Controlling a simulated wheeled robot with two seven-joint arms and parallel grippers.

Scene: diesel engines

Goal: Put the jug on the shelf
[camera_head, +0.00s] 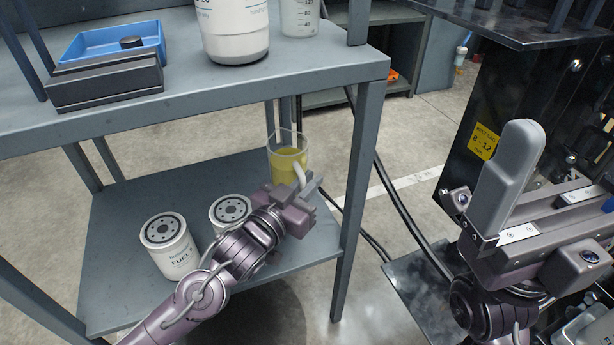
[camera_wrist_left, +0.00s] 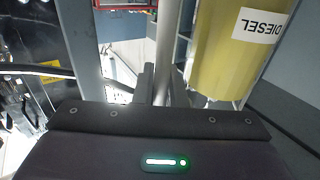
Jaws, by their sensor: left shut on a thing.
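The jug (camera_head: 288,166) is clear, with yellow liquid in it and a pale handle on its right side. In the head view it appears over the back right of the lower shelf (camera_head: 130,207), looking upright. Its base is hidden by my left gripper (camera_head: 299,196), so I cannot tell if it touches the shelf. My left gripper is shut on the jug's handle. The left wrist view shows the jug's yellow side (camera_wrist_left: 225,50) with an upside-down DIESEL label. My right gripper (camera_head: 517,180) is at the right, apart from the jug; its jaw gap is not clear.
Two white fuel filters (camera_head: 170,246) (camera_head: 230,212) stand on the lower shelf near my left arm. A grey post (camera_head: 357,190) stands right of the jug.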

